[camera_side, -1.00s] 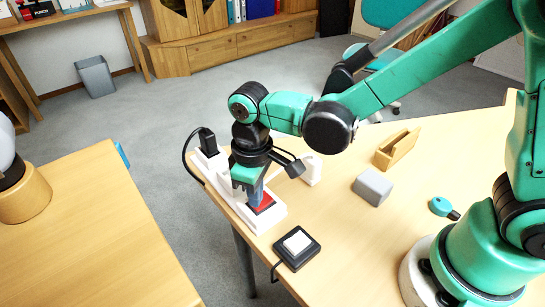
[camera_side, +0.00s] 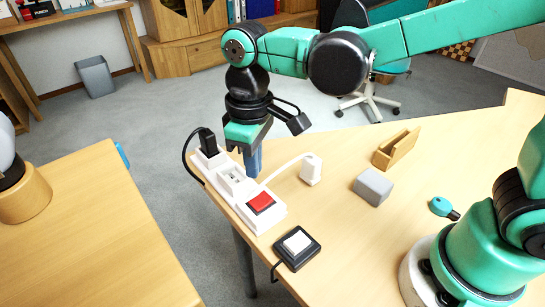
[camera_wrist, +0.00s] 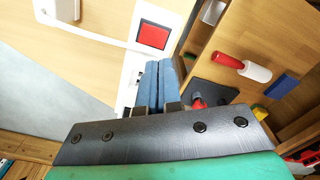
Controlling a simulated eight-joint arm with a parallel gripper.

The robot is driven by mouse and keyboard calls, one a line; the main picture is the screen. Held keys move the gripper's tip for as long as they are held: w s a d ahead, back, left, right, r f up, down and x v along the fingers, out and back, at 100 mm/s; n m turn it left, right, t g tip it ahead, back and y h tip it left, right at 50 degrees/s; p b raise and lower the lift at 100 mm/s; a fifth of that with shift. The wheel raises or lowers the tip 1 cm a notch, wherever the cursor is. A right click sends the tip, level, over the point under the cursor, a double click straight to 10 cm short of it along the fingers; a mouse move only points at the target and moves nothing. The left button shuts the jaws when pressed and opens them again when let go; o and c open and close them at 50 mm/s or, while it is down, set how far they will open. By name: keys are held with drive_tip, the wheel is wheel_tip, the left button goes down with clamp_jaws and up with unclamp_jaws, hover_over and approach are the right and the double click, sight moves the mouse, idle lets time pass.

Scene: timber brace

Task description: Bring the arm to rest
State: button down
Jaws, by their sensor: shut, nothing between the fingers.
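My gripper (camera_side: 254,168) hangs pointing down above the table's left edge, with its two blue fingers together and nothing between them. It appears raised above and behind the white power strip (camera_side: 232,181) in the side view. The strip's red switch (camera_side: 261,202) is uncovered. In the wrist view my gripper (camera_wrist: 158,68) shows its blue fingers side by side, with the red switch (camera_wrist: 153,36) just beyond their tips. My arm stretches from the upper right over the table.
A black plug (camera_side: 208,141) sits in the strip. A white plug (camera_side: 311,169) with a cord, a grey block (camera_side: 373,186), a wooden holder (camera_side: 397,148), a teal key-like item (camera_side: 443,207) and a white-buttoned black box (camera_side: 297,246) are on the table (camera_side: 345,225).

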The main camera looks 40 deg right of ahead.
drive_tip(key=s+d+r+m+t, duration=0.1)
drive_tip(key=d+m+t, duration=0.2)
drive_tip(key=d, duration=0.3)
drive_tip(key=s+d+r+m+t, duration=0.1)
drive_tip(key=s+d+m+t, duration=0.1)
drive_tip(key=d, duration=0.5)
drive_tip(key=shift+s+d+r+m+t, duration=0.2)
drive_tip(key=shift+m+t, duration=0.3)
drive_tip(key=shift+t, duration=0.6)
